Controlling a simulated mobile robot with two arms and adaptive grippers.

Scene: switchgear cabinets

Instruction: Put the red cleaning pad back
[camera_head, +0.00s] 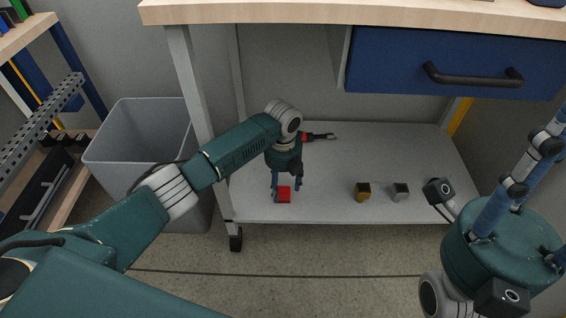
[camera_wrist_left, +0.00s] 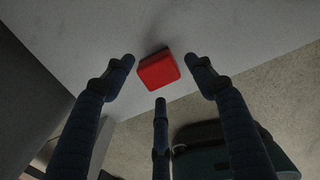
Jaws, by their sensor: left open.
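The red cleaning pad (camera_head: 283,194) is a small red block lying on the light grey lower shelf (camera_head: 330,200) of the workbench, near its front left. It also shows in the left wrist view (camera_wrist_left: 159,70), just beyond the fingertips and between them. My left gripper (camera_head: 286,187) points down over the pad with its fingers spread open, and nothing is held. In the left wrist view the fingers (camera_wrist_left: 161,80) stand apart around the pad without visible contact. My right gripper (camera_head: 520,180) is at the right edge of the head view, only partly shown.
A red and black tool (camera_head: 319,137) lies behind on the shelf. A bench leg (camera_head: 205,120) and a grey bin (camera_head: 140,135) stand left. The worktop and blue drawer (camera_head: 440,70) hang above.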

